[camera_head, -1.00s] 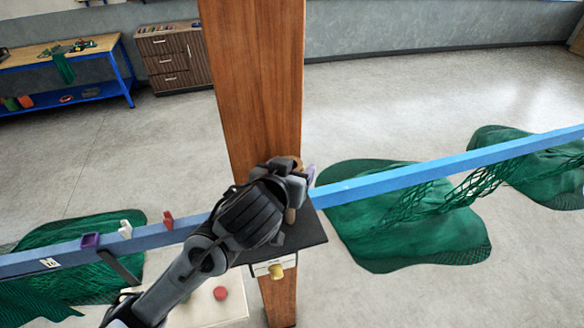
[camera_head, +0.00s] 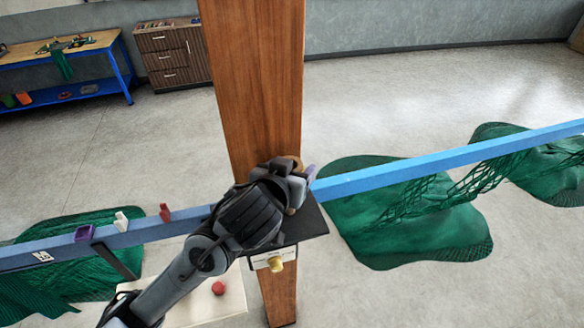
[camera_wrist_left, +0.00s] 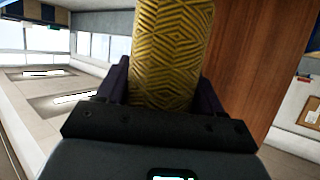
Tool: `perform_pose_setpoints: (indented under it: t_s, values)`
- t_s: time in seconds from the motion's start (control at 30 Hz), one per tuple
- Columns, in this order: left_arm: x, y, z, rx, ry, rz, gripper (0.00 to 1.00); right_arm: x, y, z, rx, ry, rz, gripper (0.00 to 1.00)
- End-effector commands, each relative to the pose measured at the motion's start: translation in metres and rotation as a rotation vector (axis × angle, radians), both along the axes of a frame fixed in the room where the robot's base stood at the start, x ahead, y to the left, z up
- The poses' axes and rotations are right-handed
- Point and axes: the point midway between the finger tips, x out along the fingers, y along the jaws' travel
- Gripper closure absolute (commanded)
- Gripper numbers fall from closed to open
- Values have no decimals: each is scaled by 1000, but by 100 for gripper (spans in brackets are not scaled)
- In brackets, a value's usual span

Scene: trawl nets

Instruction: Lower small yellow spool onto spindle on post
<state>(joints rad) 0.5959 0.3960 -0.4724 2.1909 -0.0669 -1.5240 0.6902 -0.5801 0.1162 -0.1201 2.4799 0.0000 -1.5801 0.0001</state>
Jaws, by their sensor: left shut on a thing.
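My left gripper (camera_head: 300,186) is shut on the small yellow spool, beside the wooden post (camera_head: 252,90) and over the dark shelf (camera_head: 308,226) fixed to it. In the left wrist view the spool (camera_wrist_left: 172,50) is a patterned yellow cylinder between the purple-dark fingers (camera_wrist_left: 160,92). In the head view the gripper hides most of the spool; only tan bits show at its top and bottom. I cannot make out the spindle or tell whether the spool touches it or the shelf. My right gripper is not in view.
A blue rail (camera_head: 400,172) runs on both sides of the post, with purple, white and red pieces (camera_head: 122,221) on its left part. Green nets (camera_head: 400,220) lie below. A yellow knob (camera_head: 276,264) sits under the shelf. A pale box with a red button (camera_head: 218,288) is lower left.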

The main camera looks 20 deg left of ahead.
Motion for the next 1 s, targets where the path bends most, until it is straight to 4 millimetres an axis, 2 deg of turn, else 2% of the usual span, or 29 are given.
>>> perform_pose_setpoints:
  t_s: [1.0]
  values:
    - [0,0,-37,0,0,0,67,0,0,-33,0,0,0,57]
